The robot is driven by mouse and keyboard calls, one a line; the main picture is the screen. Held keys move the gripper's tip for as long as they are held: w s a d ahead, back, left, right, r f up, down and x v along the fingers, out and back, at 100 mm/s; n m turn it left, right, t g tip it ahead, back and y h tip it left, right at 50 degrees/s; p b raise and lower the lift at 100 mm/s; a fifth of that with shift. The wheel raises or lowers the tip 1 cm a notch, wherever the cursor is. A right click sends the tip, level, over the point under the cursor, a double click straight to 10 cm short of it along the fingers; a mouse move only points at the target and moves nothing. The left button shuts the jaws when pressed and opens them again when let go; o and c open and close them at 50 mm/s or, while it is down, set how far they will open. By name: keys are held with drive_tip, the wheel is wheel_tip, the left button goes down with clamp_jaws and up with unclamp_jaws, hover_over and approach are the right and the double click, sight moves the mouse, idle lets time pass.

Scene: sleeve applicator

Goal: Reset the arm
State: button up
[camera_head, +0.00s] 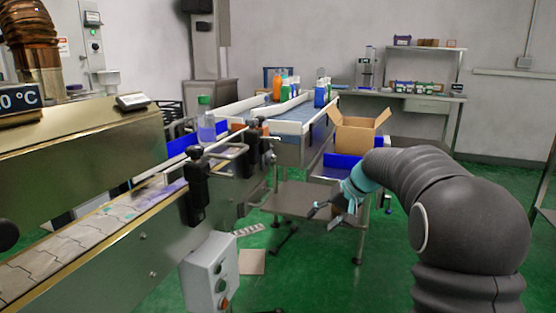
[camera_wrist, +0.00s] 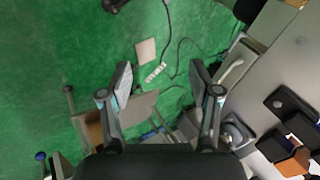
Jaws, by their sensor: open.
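My gripper (camera_head: 326,214) is at the end of my dark arm, which reaches in from the right in the head view. In the wrist view my gripper (camera_wrist: 162,95) points down at the green floor. Its two fingers stand apart with nothing between them. In the head view it is in front of a low metal table (camera_head: 290,198), to the right of the conveyor machine (camera_head: 130,250).
A bottle with a green cap (camera_head: 206,125) stands on the conveyor line. An open cardboard box (camera_head: 356,132) and a table with several bottles (camera_head: 300,118) are behind. A grey control box (camera_head: 210,278) juts from the machine. Cardboard (camera_wrist: 146,51) and cables lie on the floor.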

drive_tip(key=s+d+t+h, duration=0.1)
drive_tip(key=s+h, duration=0.2)
drive_tip(key=s, duration=1.6)
drive_tip(key=s+d+n+t+h, duration=0.1)
drive_tip(key=s+d+h, duration=0.1)
drive_tip(key=s, duration=1.7)
drive_tip(key=shift+d+f+h, duration=0.15)
drive_tip(key=shift+f+h, duration=0.1)
drive_tip(key=shift+h, duration=0.35)
